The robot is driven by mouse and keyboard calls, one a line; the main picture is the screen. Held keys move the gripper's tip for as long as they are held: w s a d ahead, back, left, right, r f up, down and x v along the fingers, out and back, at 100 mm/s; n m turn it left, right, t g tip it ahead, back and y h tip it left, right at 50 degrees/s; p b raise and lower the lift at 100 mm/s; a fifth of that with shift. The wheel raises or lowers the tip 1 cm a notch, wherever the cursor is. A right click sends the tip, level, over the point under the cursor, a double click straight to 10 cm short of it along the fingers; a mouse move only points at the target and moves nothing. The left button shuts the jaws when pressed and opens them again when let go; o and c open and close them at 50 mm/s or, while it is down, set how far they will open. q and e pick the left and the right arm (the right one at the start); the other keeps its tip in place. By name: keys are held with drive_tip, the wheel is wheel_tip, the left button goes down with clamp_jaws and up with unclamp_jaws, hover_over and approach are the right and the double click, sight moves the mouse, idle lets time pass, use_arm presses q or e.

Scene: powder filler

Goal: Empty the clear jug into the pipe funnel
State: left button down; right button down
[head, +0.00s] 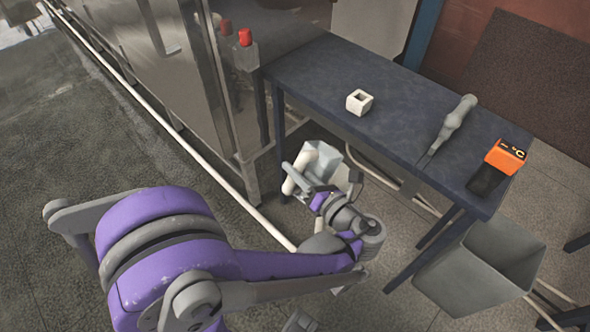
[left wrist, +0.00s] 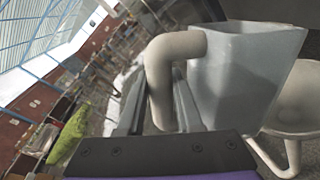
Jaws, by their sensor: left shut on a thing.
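The clear jug (head: 325,158) has a pale, see-through grey body and a thick off-white handle. My left gripper (head: 308,190) is shut on the handle and holds the jug off the floor, beside the table's near edge. In the left wrist view the jug (left wrist: 245,75) looks close to upright, with its handle (left wrist: 172,65) between the fingers. The jug's contents cannot be made out. A pale round funnel (left wrist: 302,100) on a bent pipe shows just right of and behind the jug in the left wrist view. The jug and arm mostly hide it in the head view. My right gripper is not in view.
A dark blue table (head: 400,125) bears a small white cube-like block (head: 359,102), a grey-handled tool (head: 452,122) and an orange-black meter (head: 498,163). A grey bin (head: 480,265) stands at lower right. A metal cabinet (head: 165,75) with a red knob (head: 245,37) stands left of the table.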

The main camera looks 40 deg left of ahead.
sight(315, 159)
use_arm(q)
drive_tip(key=shift+w+r+m+g+p, duration=0.3)
drive_tip(key=shift+w+r+m+p, duration=0.35)
drive_tip(key=shift+m, duration=0.55)
drive_tip(key=shift+w+d+m, duration=0.1)
drive_tip(key=shift+w+m, duration=0.25)
drive_tip(key=shift+m, duration=0.15)
drive_tip(key=shift+w+f+m+g, duration=0.2)
drive_tip(key=shift+w+m+g, duration=0.1)
drive_tip(key=shift+w, duration=0.05)
drive_tip(key=w+m, duration=0.1)
drive_tip(key=w+m+b, duration=0.1)
drive_tip(key=shift+w+d+f+m+g+h+b, duration=0.15)
drive_tip(key=shift+w+f+m+g+h+b, duration=0.15)
drive_tip(key=shift+f+m+g, duration=0.1)
drive_tip(key=shift+w+d+f+m+g+b, duration=0.1)
drive_tip(key=shift+w+f+m+g+b, duration=0.15)
drive_tip(key=shift+w+m+b, duration=0.35)
drive_tip(key=shift+w+f+m+g+b, duration=0.15)
drive_tip(key=shift+w+f+m+b, duration=0.1)
drive_tip(key=shift+w+m, duration=0.65)
drive_tip(key=shift+w, duration=0.25)
drive_tip(key=shift+n, duration=0.3)
